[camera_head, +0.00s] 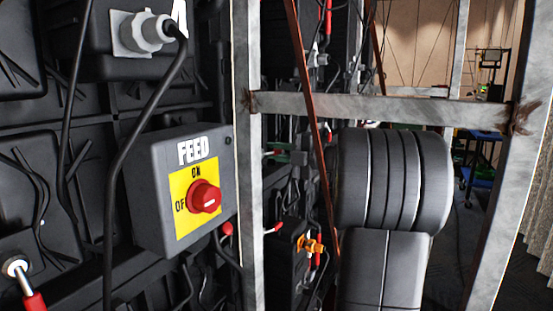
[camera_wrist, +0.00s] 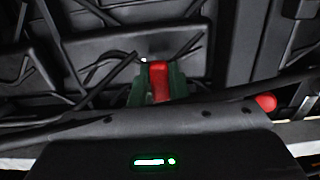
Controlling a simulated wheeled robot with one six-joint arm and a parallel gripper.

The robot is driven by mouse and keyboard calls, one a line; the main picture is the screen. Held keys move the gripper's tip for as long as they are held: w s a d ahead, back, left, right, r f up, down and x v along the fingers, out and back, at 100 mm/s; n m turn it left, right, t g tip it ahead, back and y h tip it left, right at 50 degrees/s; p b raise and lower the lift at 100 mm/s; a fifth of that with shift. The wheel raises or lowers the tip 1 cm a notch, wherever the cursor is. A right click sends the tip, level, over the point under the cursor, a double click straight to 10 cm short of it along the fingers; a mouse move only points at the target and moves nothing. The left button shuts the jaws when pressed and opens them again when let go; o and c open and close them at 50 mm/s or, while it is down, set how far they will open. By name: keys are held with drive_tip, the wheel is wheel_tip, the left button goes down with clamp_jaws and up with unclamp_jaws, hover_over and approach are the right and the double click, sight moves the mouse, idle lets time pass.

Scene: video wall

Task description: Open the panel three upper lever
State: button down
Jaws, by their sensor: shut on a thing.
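In the wrist view, my gripper (camera_wrist: 159,91) has its two dark green fingers closed on either side of a red lever handle (camera_wrist: 159,76). The handle points toward the camera from the dark back of a panel (camera_wrist: 225,40). Its pivot is mostly hidden between the fingers. In the head view, my grey arm covers the middle right, and I cannot make out the gripped lever clearly. I cannot tell from the frames which panel number it belongs to.
A grey FEED box (camera_head: 150,190) with a red rotary knob (camera_head: 204,197) is on the left. A metal frame post (camera_head: 248,180) and crossbar (camera_head: 400,108) stand close to my arm. Black cables hang across the panels. Another red tip (camera_wrist: 266,103) shows right of my gripper.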

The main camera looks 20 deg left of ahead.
idle(0.6)
drive_tip(key=c, duration=1.4)
unclamp_jaws()
drive_tip(key=shift+d, duration=0.1)
drive_tip(key=d, duration=0.4)
drive_tip(key=s+d, duration=0.1)
drive_tip(key=d, duration=0.4)
drive_tip(key=s+d, duration=0.1)
drive_tip(key=d, duration=0.3)
drive_tip(key=shift+d+p, duration=0.3)
drive_tip(key=shift+p, duration=0.1)
drive_tip(key=a, duration=0.4)
drive_tip(key=w+a, duration=0.1)
drive_tip(key=a, duration=0.4)
drive_tip(key=w+a+b, duration=0.1)
drive_tip(key=a, duration=0.3)
drive_tip(key=shift+a, duration=0.4)
drive_tip(key=shift+d, duration=0.1)
